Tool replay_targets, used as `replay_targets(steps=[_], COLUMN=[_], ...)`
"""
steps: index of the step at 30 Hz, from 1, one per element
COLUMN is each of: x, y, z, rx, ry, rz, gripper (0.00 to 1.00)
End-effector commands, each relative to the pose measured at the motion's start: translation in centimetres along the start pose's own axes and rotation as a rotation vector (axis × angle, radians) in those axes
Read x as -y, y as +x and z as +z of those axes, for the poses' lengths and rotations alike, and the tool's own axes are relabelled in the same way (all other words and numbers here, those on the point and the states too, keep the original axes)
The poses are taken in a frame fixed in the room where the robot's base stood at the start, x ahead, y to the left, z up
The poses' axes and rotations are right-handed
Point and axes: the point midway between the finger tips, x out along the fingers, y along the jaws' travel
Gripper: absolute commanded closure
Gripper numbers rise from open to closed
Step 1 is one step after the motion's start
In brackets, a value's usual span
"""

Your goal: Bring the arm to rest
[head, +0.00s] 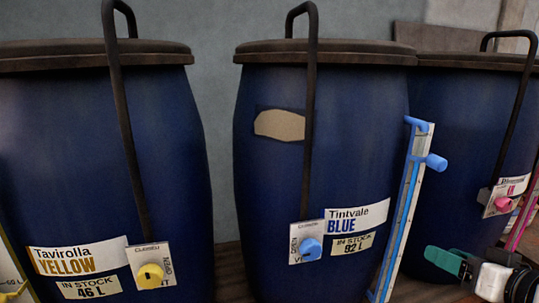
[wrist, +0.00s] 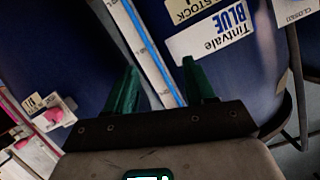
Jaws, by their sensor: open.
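My gripper shows at the lower right of the head view, where a green finger (head: 445,262) points left in front of the right-hand vat. In the wrist view my gripper (wrist: 160,68) is open, its two green fingers spread and nothing held between them. Beyond the fingers is the blue-striped level gauge (wrist: 150,52) beside the Tintvale Blue vat (wrist: 250,65). In the head view this gauge (head: 405,205) stands left of the finger, apart from it. Most of my arm is out of view.
The Tavirolla Yellow vat (head: 90,150) stands at left, the Tintvale Blue vat (head: 270,190) in the middle, a pink-knobbed vat (head: 455,130) at right. Each has a dark lid and a bent dark pipe. Yellow (head: 150,275), blue (head: 310,249) and pink (head: 501,197) knobs stick out.

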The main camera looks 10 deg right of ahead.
Motion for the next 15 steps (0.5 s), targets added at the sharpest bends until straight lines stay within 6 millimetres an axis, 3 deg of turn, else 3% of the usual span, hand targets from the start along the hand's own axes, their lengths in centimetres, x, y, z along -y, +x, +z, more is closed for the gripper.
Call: replay_targets(steps=[1,7,11,15], x=[0.4,1.4,2.0,2.1], y=[0.9,1.0,-1.4,-5.7], z=[3.9,17.8,26.4,34.3], rx=[0.089,0.424,0.652,0.884], ry=[0.011,0.001,-0.041,-0.111], rz=[0.011,0.081,0.13,0.187], gripper=[0.46,0.46,0.46,0.46])
